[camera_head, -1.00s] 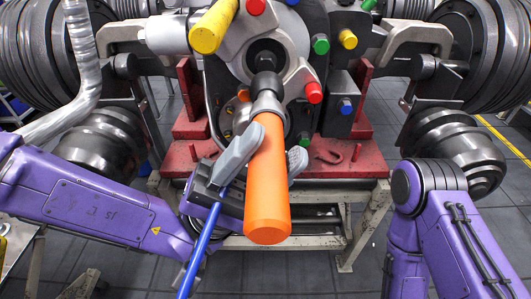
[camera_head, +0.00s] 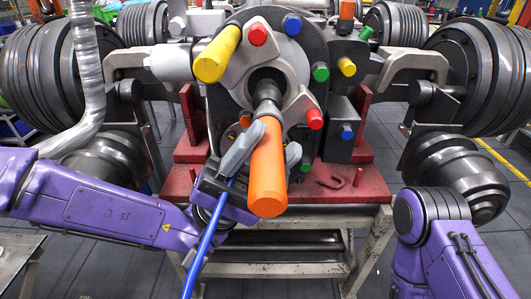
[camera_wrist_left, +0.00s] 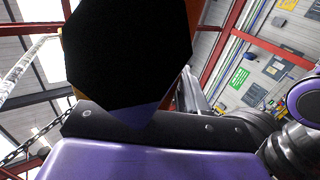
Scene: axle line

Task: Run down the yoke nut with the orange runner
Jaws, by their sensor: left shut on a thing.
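The orange runner (camera_head: 267,178) is a thick orange handle with a grey metal socket end (camera_head: 266,94). It points away from me at the dark round middle of the pale metal yoke hub (camera_head: 291,72). My left gripper (camera_head: 268,150) is shut on the runner, with one grey finger on each side of it. The yoke nut is not visible; the socket end and the dark recess hide that spot. I cannot tell whether the socket touches it. In the left wrist view a large black shape blocks most of the middle. My right arm is at lower right; its gripper is out of view.
A yellow handle (camera_head: 217,55) and several coloured knobs, including a red one (camera_head: 314,119), stick out around the hub. The red base (camera_head: 345,185) sits on a metal stand (camera_head: 369,236). A blue cable (camera_head: 207,245) hangs below my left gripper. Big dark axle drums flank both sides.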

